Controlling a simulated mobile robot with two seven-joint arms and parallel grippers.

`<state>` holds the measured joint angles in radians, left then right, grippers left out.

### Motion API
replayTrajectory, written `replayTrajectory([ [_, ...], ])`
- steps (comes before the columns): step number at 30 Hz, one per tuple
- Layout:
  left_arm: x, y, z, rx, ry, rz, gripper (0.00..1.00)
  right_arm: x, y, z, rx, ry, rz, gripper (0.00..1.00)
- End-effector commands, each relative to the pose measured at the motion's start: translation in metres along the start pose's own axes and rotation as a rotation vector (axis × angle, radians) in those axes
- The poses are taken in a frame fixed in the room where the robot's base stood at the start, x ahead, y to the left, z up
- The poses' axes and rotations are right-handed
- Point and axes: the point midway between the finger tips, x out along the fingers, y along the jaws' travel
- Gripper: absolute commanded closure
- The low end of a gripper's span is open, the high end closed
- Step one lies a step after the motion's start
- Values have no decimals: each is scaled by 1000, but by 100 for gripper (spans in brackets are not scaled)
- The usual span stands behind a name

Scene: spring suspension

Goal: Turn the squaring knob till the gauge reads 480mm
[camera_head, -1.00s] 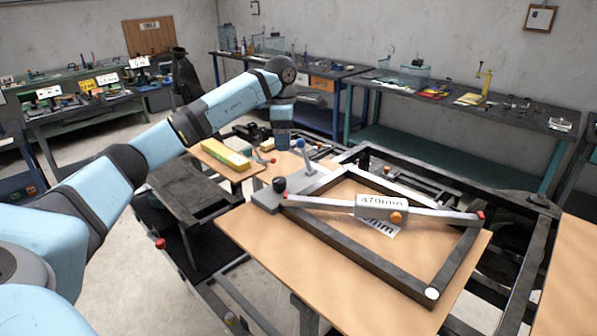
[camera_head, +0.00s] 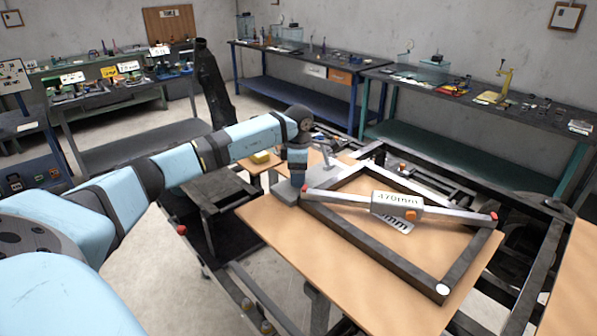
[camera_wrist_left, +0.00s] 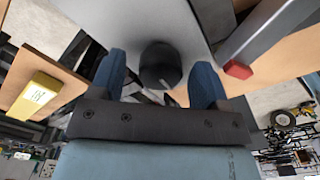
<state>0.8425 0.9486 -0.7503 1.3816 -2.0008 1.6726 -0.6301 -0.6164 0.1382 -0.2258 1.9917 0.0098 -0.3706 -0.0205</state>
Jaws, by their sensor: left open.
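A dark frame (camera_head: 375,245) lies on the wooden board, with a grey gauge (camera_head: 384,195) and its bar laid diagonally across it. The gauge display reads 470mm. The bar has red ends, one of which shows in the wrist view. The black squaring knob (camera_wrist_left: 160,62) stands on a grey plate (camera_head: 287,193) at the frame's near-left corner. My left gripper (camera_head: 297,184) is over that plate, hiding the knob in the head view. In the wrist view its two blue fingers (camera_wrist_left: 158,82) stand open on either side of the knob, with gaps visible. My right gripper is not in view.
A grey lever (camera_head: 326,155) rises from the plate just right of my left gripper. A yellow box (camera_head: 262,157) lies on a small board behind. A card partly under the gauge shows "mm". The wooden board (camera_head: 290,250) in front of the frame is clear.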

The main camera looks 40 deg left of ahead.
Motion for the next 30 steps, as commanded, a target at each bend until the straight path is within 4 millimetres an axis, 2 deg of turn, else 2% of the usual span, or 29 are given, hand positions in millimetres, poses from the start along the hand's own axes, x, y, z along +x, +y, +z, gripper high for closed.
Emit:
replayTrajectory([
  [8,1,0,0,0,-1,0,31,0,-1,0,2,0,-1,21],
  [12,1,0,0,0,-1,0,63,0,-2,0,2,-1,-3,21],
  [14,1,0,0,0,-1,0,76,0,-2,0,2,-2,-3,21],
  [15,1,0,0,0,-1,0,80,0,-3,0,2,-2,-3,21],
  [23,2,0,0,21,-1,0,80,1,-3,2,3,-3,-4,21],
  [30,3,0,0,131,-1,2,80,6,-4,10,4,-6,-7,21],
])
